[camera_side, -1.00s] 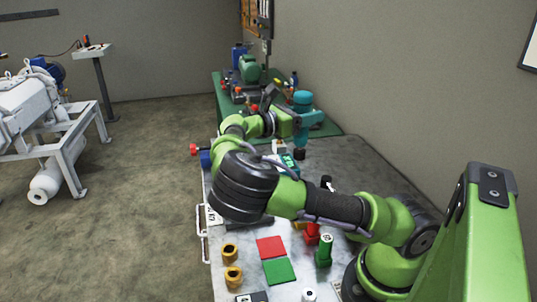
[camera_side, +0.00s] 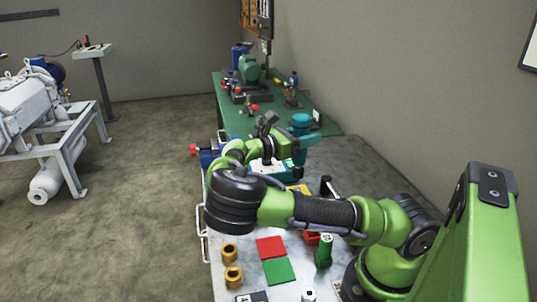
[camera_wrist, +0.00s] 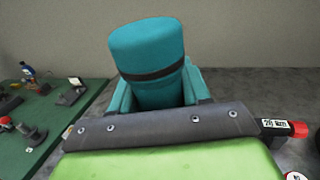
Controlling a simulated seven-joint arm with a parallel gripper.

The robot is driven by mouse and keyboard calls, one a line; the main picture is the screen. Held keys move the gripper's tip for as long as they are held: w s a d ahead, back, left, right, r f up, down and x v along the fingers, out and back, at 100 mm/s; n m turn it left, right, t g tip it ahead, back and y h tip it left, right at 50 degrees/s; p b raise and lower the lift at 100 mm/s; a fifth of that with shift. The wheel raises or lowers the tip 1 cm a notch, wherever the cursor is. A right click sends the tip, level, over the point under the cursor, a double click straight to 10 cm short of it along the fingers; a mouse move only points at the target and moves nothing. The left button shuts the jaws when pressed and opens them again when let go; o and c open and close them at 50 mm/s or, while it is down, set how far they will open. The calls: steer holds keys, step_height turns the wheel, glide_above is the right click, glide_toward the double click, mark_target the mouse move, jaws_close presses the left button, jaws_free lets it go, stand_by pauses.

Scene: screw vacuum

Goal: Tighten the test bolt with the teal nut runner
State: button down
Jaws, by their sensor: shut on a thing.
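The teal nut runner (camera_side: 302,123) is at the end of my arm, low over the far part of the grey bench. It also fills the upper middle of the wrist view (camera_wrist: 150,60), a teal cylinder with a dark band. My gripper (camera_side: 290,142) is shut on the nut runner; its fingers are mostly hidden. The tool's lower end is hidden behind my arm in the side view. I cannot make out the test bolt in either view. A teal-and-white block (camera_side: 277,171) shows partly behind my forearm, below the tool.
A blue item with a red knob (camera_side: 198,150) stands at the bench's left edge. A red square (camera_side: 270,247), a green square (camera_side: 279,271), brass-coloured rings (camera_side: 232,276) and a green part (camera_side: 324,252) lie nearer. A green table (camera_side: 310,105) with equipment stands behind.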

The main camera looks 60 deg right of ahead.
mark_target(305, 153)
steer(key=shift+f, duration=2.9)
stand_by(3.0)
steer(key=shift+r, duration=2.65)
